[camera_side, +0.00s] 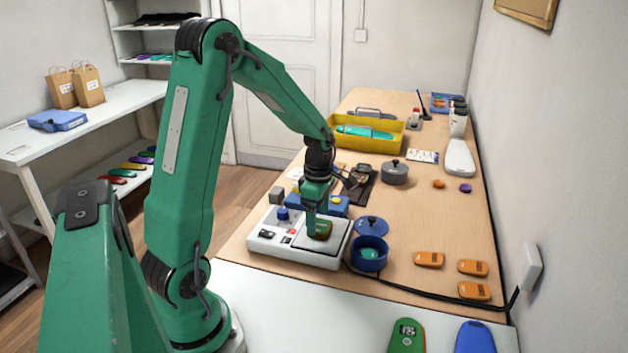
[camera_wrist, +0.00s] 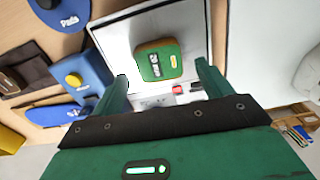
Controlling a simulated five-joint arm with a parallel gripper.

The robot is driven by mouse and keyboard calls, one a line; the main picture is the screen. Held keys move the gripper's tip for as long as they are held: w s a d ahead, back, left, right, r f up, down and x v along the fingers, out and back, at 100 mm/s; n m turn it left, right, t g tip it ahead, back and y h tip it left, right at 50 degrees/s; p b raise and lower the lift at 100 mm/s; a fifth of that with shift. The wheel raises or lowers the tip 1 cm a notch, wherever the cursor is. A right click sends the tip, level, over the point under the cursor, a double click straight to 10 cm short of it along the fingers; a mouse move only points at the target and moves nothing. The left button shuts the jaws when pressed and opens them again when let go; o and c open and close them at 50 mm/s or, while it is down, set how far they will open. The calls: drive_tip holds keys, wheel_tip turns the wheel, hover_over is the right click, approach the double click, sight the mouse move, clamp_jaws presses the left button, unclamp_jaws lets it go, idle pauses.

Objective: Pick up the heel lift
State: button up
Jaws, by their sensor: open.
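A small green block with a brownish edge and a yellow label, which I take as the heel lift (camera_side: 323,230), lies on the flat plate of a white device (camera_side: 268,246). My gripper (camera_side: 312,222) is right over the plate, close to the block. In the wrist view my gripper (camera_wrist: 162,74) has its fingers spread, with the block lying ahead, roughly between their tips. Whether a finger touches it I cannot tell.
A blue pot (camera_side: 369,255) stands just right of the device, with a blue lid (camera_side: 371,227) behind it. A blue box (camera_side: 325,205) sits behind the device. Orange pieces (camera_side: 429,260) lie to the right. A black cable runs along the table's front. The table's middle right is mostly clear.

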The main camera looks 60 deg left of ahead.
drive_tip(key=shift+f, duration=1.15)
drive_tip(key=c, duration=1.1)
